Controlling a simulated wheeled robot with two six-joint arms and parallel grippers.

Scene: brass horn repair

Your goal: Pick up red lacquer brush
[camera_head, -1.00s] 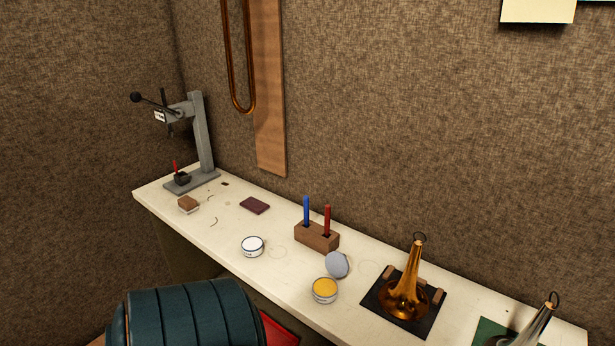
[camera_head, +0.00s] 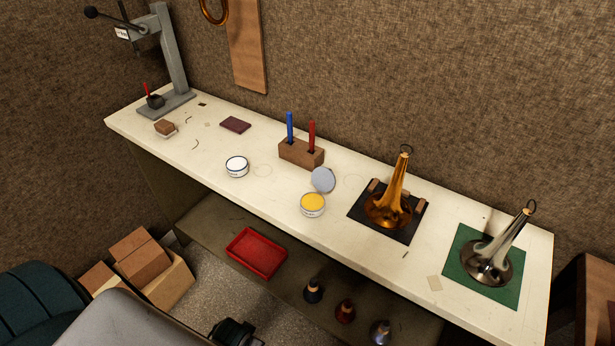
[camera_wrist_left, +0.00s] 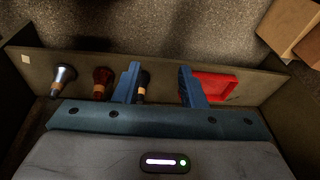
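The red lacquer brush (camera_head: 312,134) stands upright in a brown wooden block (camera_head: 301,154) on the white bench, to the right of a blue brush (camera_head: 290,127). My left gripper (camera_wrist_left: 160,72) shows in the left wrist view with its two blue fingers apart and nothing held between them. It points down over the lower shelf, well away from the brush. My right gripper is not in view.
On the bench (camera_head: 230,198) are a white tin (camera_head: 237,166), an open yellow tin (camera_head: 312,205), a brass horn (camera_head: 392,198), a silver horn (camera_head: 492,260) and a drill press (camera_head: 170,60). A red tray (camera_head: 257,253) and several small items sit on the shelf below.

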